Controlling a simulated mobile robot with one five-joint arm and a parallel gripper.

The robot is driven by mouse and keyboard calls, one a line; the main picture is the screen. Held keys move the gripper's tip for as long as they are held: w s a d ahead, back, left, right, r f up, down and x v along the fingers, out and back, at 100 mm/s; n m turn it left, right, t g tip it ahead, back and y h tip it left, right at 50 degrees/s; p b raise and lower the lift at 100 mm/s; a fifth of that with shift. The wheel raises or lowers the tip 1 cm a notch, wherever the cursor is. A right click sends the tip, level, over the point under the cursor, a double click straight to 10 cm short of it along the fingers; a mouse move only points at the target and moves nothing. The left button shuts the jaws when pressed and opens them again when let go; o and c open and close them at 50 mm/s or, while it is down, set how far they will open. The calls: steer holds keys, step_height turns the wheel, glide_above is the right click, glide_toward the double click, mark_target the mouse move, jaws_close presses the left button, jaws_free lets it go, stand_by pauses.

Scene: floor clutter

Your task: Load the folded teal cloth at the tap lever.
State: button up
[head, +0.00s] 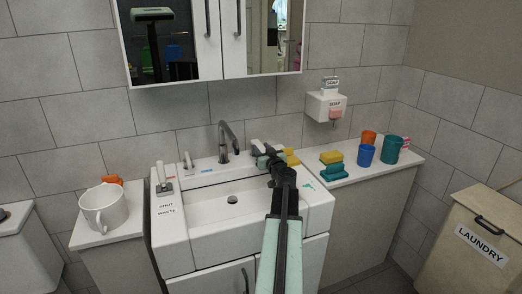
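A folded teal cloth (333,171) appears to lie on the right counter, just in front of and below a yellow sponge. Whether it is one piece or several layers is too small to tell. The grey tap (226,140) stands upright behind the basin, with a small upright handle (188,160) to its left. My gripper (268,155) is at the basin's back right, right of the tap and left of the cloth.
The white basin (215,208) lies below the tap. A lever (162,176) labelled "SHUT WASTE" stands at its left rim. Blue (365,155), teal (391,150) and orange (369,138) cups crowd the right counter. A soap dispenser (326,105) hangs above.

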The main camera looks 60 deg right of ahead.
jaws_close()
stand_by(1.1)
